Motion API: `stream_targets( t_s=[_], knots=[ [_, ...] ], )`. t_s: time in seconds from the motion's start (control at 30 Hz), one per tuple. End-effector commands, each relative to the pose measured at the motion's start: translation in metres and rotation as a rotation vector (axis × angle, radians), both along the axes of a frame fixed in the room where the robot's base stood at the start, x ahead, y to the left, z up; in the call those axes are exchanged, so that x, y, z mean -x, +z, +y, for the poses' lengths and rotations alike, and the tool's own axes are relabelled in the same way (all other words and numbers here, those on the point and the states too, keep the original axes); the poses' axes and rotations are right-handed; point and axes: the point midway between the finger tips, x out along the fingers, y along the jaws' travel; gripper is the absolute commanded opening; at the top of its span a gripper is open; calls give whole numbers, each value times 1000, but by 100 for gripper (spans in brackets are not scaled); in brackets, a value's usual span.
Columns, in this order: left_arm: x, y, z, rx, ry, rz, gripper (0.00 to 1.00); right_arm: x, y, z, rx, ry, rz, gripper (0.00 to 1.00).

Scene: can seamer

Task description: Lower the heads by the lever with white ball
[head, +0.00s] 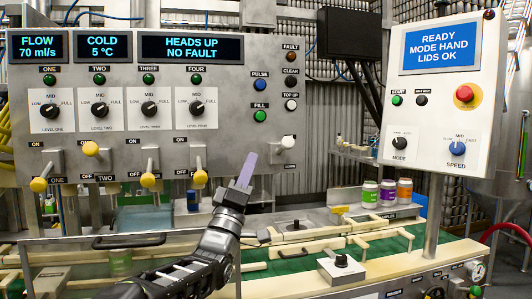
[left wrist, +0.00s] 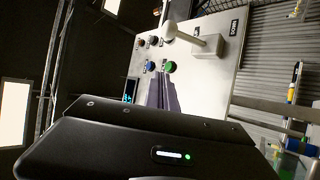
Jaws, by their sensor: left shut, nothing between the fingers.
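The lever with the white ball (head: 288,142) is at the lower right of the grey control panel, above a DOWN label. In the left wrist view the white ball (left wrist: 171,31) sits on a pale stem from a square base (left wrist: 208,46). My left gripper (head: 248,160) is shut and empty, its purple fingers pointing up, left of the lever and apart from it in the picture. In the left wrist view its fingers (left wrist: 164,85) are together below the ball. The display (head: 190,48) reads HEADS UP, NO FAULT. My right gripper is not in view.
Several yellow-ball levers (head: 91,149) line the panel's lower edge, left of my gripper. The FILL button (head: 260,116) is above it. Several coloured cans (head: 387,192) stand on a shelf at right. A second panel (head: 440,95) has a red button (head: 464,93). Wooden rails (head: 340,242) run below.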

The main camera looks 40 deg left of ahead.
Motion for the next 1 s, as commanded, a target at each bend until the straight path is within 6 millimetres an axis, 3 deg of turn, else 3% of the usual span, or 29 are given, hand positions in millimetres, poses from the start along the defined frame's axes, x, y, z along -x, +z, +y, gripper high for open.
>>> stream_targets(
  t_s=[0.27,0.6,0.73,1.0],
  knots=[
    [-22,24,7,1,0,1,0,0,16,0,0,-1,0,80],
    [-70,71,22,1,0,1,0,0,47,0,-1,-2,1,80],
    [-75,54,4,3,-2,3,0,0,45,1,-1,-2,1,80],
    [-80,44,-10,1,0,1,0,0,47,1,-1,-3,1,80]
  ],
)
